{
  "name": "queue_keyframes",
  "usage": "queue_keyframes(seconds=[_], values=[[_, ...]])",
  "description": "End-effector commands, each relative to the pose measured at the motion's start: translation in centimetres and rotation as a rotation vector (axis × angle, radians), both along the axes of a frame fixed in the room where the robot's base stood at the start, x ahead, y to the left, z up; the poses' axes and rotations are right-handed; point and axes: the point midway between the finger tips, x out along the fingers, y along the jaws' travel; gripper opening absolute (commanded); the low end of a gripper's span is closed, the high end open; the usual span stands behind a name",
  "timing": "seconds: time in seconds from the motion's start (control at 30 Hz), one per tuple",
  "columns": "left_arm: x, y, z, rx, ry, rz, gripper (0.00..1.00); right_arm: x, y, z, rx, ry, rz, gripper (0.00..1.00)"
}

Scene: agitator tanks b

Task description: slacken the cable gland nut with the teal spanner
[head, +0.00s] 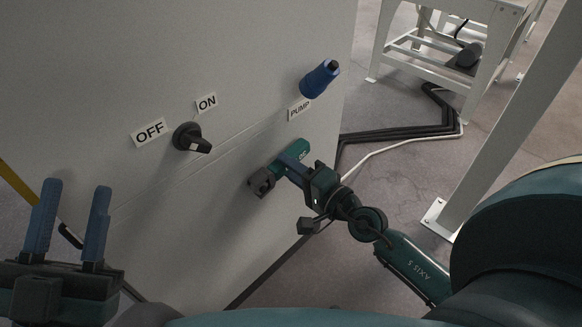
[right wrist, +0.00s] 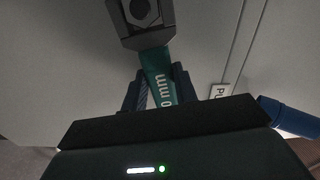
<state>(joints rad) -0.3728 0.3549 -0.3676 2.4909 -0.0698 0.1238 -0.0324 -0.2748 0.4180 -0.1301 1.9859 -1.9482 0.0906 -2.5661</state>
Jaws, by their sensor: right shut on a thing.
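The teal spanner (head: 289,151) is in my right gripper (head: 293,165), which is shut on its handle close to the cabinet face. In the right wrist view, the spanner's teal handle (right wrist: 158,72) with "mm" lettering runs between the two blue fingers (right wrist: 158,92). Its dark grey head (head: 261,182) points to the lower left, by the cabinet face. A dark round shape (right wrist: 141,9) shows within the head in the right wrist view; I cannot tell whether it is the cable gland nut. My left gripper (head: 77,187) is open and empty at the lower left.
The pale cabinet (head: 235,55) carries a black rotary switch (head: 190,138) between OFF and ON labels. A blue connector (head: 319,80) juts out above the PUMP label (head: 299,109). Black cables (head: 400,132) lie on the floor right of the cabinet, near a white post (head: 500,130).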

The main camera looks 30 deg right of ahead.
Motion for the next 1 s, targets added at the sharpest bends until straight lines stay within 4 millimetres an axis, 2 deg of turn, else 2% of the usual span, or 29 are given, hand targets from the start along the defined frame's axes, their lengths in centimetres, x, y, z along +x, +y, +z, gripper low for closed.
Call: queue_keyframes(seconds=[0.03, 0.2, 0.63, 0.93, 1.0], values=[[0.0, 0.0, 0.6, 0.0, 0.0, 0.0, 0.36, 0.0, 0.1, 0.7, -0.029, -0.013, 0.001, 0.0], [0.0, 0.0, 1.3, 0.0, 0.0, 0.0, 0.36, -0.1, 0.2, 1.2, -0.113, -0.043, 0.002, 0.0], [0.0, 0.0, 1.4, 0.0, 0.0, 0.0, 0.36, -0.1, 0.3, 1.3, -0.144, -0.056, 0.001, 0.0], [0.0, 0.0, 2.9, 0.0, 0.0, 0.0, 0.36, -0.2, 0.7, 2.3, -0.263, -0.098, 0.002, 0.0], [0.0, 0.0, 2.6, 0.0, 0.0, 0.0, 0.36, -0.2, 0.7, 2.0, -0.266, -0.099, 0.001, 0.0]])
